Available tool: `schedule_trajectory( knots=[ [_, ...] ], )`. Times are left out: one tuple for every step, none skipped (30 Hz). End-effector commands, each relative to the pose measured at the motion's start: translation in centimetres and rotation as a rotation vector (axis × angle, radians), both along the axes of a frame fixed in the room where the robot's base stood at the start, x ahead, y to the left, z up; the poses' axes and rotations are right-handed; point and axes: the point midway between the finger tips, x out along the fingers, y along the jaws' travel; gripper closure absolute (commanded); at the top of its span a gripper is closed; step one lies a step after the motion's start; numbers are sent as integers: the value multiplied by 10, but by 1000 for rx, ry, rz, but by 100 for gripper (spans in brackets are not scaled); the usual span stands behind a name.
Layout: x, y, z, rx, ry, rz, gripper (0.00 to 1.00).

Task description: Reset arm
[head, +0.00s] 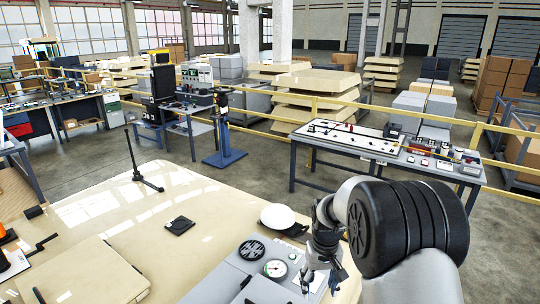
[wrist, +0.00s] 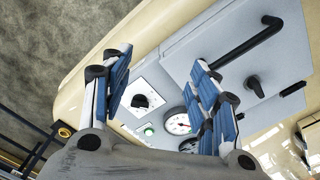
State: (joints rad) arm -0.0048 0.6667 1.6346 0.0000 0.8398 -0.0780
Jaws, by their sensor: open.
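My gripper (head: 325,272) hangs from my arm at the lower right of the head view, over the right end of a grey control panel (head: 222,284). In the wrist view my gripper (wrist: 162,66) has its two blue-padded fingers spread apart, with nothing between them. Beyond the fingers, the panel (wrist: 200,62) shows a black knob on a white plate (wrist: 141,101), a green button (wrist: 149,131) and a round white gauge (wrist: 178,123). A black bar handle (wrist: 240,42) and a second black knob (wrist: 252,84) are to the right. The fingers look apart from the panel.
The panel stands on a large cream surface (head: 190,190). A white cap (head: 279,216), a small black square item (head: 180,225) and a black stand (head: 147,181) are on it. A workbench (head: 380,152) and yellow railing (head: 400,112) lie beyond. Much of the cream surface is bare.

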Motion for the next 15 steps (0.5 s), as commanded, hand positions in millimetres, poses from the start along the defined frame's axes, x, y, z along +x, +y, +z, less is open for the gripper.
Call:
schedule_trajectory(
  knots=[
    [-3, 0, 9, 0, -16, -2, 45],
    [-6, 0, 12, 0, -20, -3, 45],
    [-9, 0, 18, 0, -27, -4, 45],
    [-12, 0, 22, 0, -32, -6, 45],
    [-15, 0, 25, 0, -38, -7, 45],
    [-19, -1, 30, 1, -44, -8, 45],
    [-22, -1, 35, 0, -51, -10, 45],
    [-26, -1, 39, 1, -56, -11, 45],
    [-31, -1, 44, 0, -65, -13, 45],
    [-35, -1, 48, 1, -71, -14, 45],
    [-39, -1, 53, 1, -79, -16, 45],
    [-46, -1, 59, 0, -89, -18, 45],
    [-51, -1, 63, 1, -98, -20, 45],
    [-57, -1, 67, 1, -107, -22, 45],
    [-66, -1, 73, 1, -120, -24, 45]
  ],
)
